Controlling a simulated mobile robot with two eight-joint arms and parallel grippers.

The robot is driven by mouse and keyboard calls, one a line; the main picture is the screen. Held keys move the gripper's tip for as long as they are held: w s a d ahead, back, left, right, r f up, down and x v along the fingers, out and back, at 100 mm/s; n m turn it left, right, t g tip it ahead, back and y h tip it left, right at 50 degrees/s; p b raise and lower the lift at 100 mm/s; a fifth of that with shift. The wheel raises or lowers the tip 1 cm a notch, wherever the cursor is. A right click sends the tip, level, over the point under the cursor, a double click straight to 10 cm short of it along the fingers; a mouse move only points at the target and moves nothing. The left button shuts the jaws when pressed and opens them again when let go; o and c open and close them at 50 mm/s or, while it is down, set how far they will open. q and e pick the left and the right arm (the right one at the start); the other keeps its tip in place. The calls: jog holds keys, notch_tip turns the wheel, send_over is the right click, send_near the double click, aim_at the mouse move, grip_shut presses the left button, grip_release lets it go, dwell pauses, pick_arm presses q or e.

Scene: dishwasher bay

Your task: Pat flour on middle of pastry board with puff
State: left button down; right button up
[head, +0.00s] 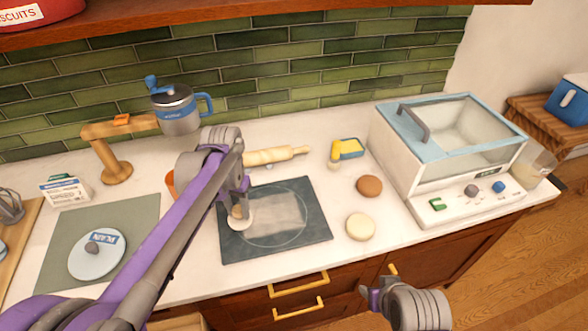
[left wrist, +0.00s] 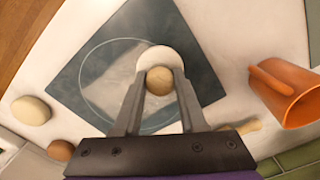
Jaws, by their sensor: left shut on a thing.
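The pastry board (head: 313,232) is a dark slate square with a thin circle drawn on it. A pale floury patch (head: 280,212) lies inside the circle; the board (left wrist: 85,90) and patch (left wrist: 112,75) also show in the left wrist view. My left gripper (head: 240,208) is shut on the tan knob of the puff (head: 240,221), over the circle's left part in the head view. The puff's round white pad (left wrist: 158,54) faces the board; I cannot tell whether it touches. My right gripper (head: 374,296) is low in front of the counter, its jaws unclear.
A rolling pin (head: 270,156) lies behind the board. A cream round (head: 360,227), a brown round (head: 369,186) and a yellow-blue sponge (head: 349,149) lie to the right, before a glass-lidded machine (head: 460,195).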

aim_at(237, 208)
pick_arm(q)
jog(key=shift+w+d+r, duration=0.1)
jog(key=shift+w+r, duration=0.05)
jog(key=shift+r, duration=0.5)
notch_tip(237, 208, up, 2)
jog(key=shift+r+p, duration=0.1)
jog(key=shift+p, duration=0.55)
jog(key=shift+r+p, duration=0.3)
jog(key=shift+r, duration=0.5)
pick_arm(e)
jog(key=r, duration=0.3)
jog(key=shift+w+a+r, duration=0.1)
jog(key=shift+w+a, duration=0.05)
jog(key=shift+w, duration=0.2)
